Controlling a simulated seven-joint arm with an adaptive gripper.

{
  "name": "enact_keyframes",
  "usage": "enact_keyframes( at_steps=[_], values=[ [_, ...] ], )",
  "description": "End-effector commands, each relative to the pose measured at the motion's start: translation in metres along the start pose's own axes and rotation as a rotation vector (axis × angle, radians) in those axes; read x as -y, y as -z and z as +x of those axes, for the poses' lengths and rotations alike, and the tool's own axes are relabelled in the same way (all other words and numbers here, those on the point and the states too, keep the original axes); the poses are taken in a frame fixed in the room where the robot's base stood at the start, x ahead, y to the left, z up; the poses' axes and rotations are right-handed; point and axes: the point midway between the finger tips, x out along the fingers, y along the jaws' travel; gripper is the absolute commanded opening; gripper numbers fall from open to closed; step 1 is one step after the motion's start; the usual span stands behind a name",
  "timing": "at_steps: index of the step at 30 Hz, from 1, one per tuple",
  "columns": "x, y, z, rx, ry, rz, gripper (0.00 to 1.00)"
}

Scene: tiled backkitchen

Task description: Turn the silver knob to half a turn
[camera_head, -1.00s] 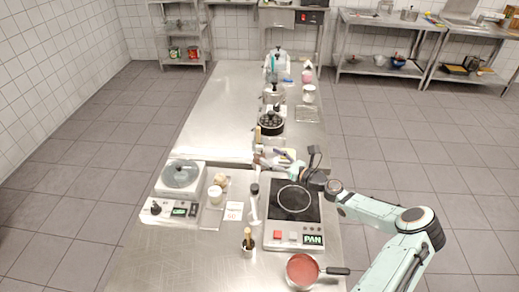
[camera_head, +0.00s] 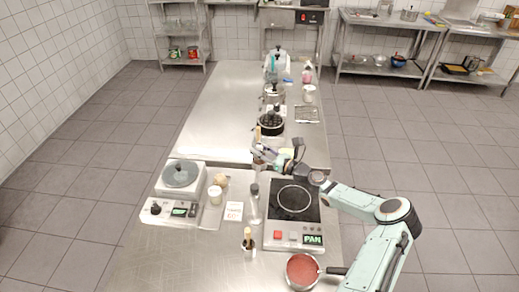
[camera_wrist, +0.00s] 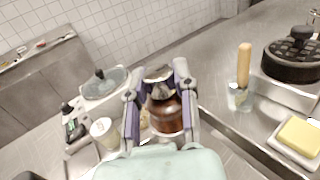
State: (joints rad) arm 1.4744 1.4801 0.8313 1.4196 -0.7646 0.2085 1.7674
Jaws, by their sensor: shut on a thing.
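A brown, rounded jar-like thing (camera_wrist: 166,115) with a silver top, which I take for the silver knob (camera_wrist: 158,73), shows between my fingers in the wrist view. My gripper (camera_wrist: 158,82) is shut on the silver top, one finger on each side. The brown body sits below the top, partly hidden by the fingers. In the head view my gripper (camera_head: 262,153) is at the far end of the near counter, left of my wrist. There the knob is small and mostly hidden, and its turn angle cannot be told.
A black hotplate (camera_head: 307,214) with a PAN display lies nearer. A clear bottle (camera_head: 254,207) and a white jar (camera_head: 215,194) stand left of it. A grey-lidded appliance (camera_head: 180,174) is further left. A red pan (camera_head: 301,268) sits at the near edge. A wooden-handled brush (camera_wrist: 243,70) stands right.

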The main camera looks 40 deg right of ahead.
Motion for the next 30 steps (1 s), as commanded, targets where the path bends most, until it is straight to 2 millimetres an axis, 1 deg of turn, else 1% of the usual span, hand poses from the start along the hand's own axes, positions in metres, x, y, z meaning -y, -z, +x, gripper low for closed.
enact_keyframes(
  at_steps=[8,24,30],
  values=[
    [-0.0006,-0.0006,0.0005,0.0,0.069,0.0,0.0],
    [-0.0023,-0.0003,0.0017,0.0,0.462,0.002,0.0],
    [-0.0015,-0.0003,0.0017,0.0,0.581,0.0,0.0]
  ],
)
